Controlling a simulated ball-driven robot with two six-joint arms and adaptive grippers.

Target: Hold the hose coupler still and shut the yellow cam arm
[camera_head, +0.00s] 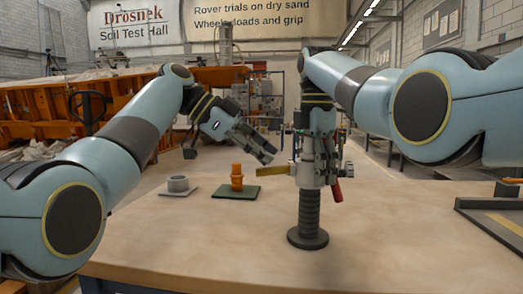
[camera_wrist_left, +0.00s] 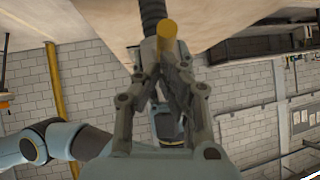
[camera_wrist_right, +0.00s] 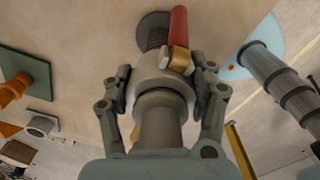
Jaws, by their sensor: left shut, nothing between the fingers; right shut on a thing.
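The grey metal hose coupler (camera_head: 308,178) stands upright on a black ribbed hose (camera_head: 308,210) with a round foot. My right gripper (camera_head: 316,158) is shut on the coupler from above; in the right wrist view its fingers press both sides of the coupler body (camera_wrist_right: 160,92). The yellow cam arm (camera_head: 272,171) sticks out to the left of the coupler, nearly level. The red cam arm (camera_head: 337,191) hangs down at the right side. My left gripper (camera_head: 267,154) is shut and empty, just above the yellow arm, which shows end-on in the left wrist view (camera_wrist_left: 167,29); contact is unclear.
An orange fitting (camera_head: 237,178) stands on a green plate (camera_head: 236,192) left of the hose. A grey ring (camera_head: 178,184) sits on a pale plate beside it. A dark tray (camera_head: 490,222) lies at the right edge. The tabletop's front is clear.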

